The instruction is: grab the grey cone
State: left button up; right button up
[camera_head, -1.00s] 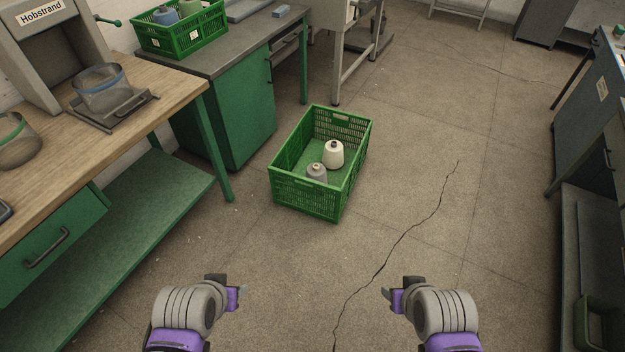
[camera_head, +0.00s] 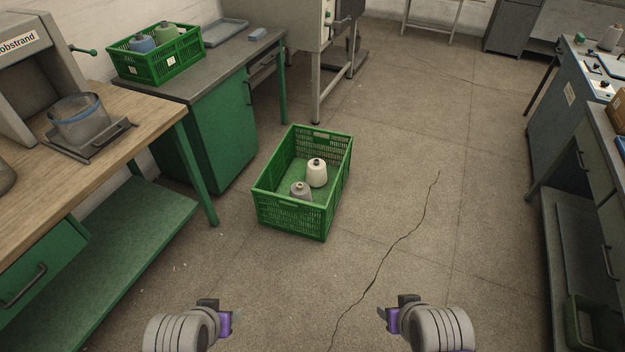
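The grey cone (camera_head: 300,190) stands in a green crate (camera_head: 291,221) on the floor, near the crate's front side; its lower part is hidden by the crate wall. A cream cone (camera_head: 316,174) stands behind it and to its right in the same crate. My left gripper (camera_head: 235,319) is at the bottom of the view, in front of the crate and apart from it. My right gripper (camera_head: 383,319) is at the bottom, to the right of the crate. Both hold nothing that I can see. Their finger gaps are not clear from this angle.
A wooden-topped bench (camera_head: 150,122) with a green lower shelf stands at left. A grey-topped green desk (camera_head: 215,78) behind it bears another green crate (camera_head: 158,70) with cones. Dark cabinets (camera_head: 563,150) stand at right. The cracked floor (camera_head: 400,200) between is clear.

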aim_at(299, 190)
jog(key=i+j+u, duration=0.2)
jog(key=i+u, duration=0.25)
jog(key=u, duration=2.2)
